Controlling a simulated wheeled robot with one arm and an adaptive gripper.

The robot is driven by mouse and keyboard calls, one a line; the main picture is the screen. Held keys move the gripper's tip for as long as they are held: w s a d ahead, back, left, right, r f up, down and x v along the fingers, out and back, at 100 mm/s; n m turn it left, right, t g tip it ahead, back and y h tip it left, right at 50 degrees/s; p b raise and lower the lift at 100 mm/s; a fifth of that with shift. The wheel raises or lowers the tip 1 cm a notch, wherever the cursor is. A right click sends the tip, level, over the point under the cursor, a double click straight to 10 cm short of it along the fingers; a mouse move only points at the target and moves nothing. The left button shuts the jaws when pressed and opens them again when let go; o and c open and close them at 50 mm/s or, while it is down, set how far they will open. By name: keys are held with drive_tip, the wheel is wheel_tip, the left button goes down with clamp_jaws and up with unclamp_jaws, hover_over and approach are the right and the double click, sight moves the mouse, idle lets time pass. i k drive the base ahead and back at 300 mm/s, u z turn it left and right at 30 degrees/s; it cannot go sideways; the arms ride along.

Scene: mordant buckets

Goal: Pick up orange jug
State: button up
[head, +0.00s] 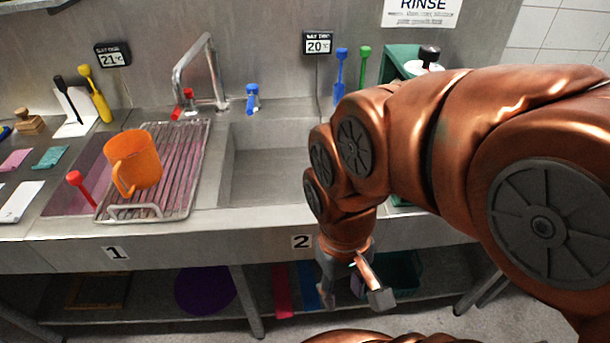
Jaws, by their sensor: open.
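A tap (200,72) stands behind the rack. A red-handled tool (80,186) is close to the jug's left. The right basin (268,165) looks empty. The counter's front edge (200,247) lies between my gripper and the jug. A lower shelf holds a purple round item (205,290).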

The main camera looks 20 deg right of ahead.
sight(132, 154)
drive_tip(key=u, duration=0.4)
drive_tip(key=k, duration=1.1)
drive_tip(key=u, duration=0.7)
drive_tip(key=i, duration=1.35)
drive_tip(key=u, duration=0.2)
